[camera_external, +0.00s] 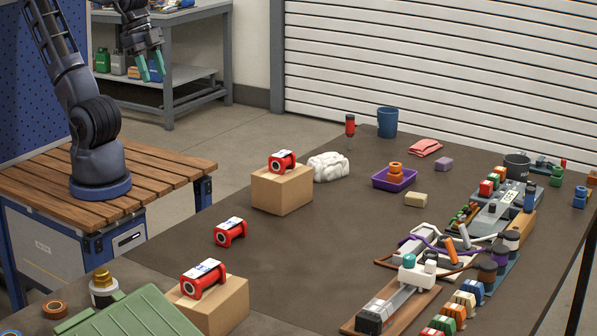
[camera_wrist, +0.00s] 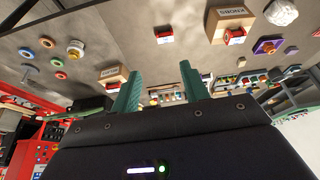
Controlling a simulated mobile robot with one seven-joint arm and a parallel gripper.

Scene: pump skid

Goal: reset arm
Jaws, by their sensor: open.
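My gripper (camera_external: 150,66) has two teal fingers and hangs in the air at the upper left of the external view, above the wooden-topped cart (camera_external: 160,167) that carries my arm's base. Its fingers are apart with nothing between them. In the wrist view my gripper (camera_wrist: 160,88) also shows open and empty, with the scene appearing upside down beyond it. It is well clear of the dark table (camera_external: 330,230) and touches nothing.
Red-and-white parts stand on two cardboard boxes (camera_external: 282,188) (camera_external: 215,305), and another red part (camera_external: 230,232) sits on the table. A purple tray (camera_external: 380,184), blue cup (camera_external: 387,122) and pump assemblies (camera_external: 400,295) lie to the right. A green lid-like object (camera_external: 130,318) is in front.

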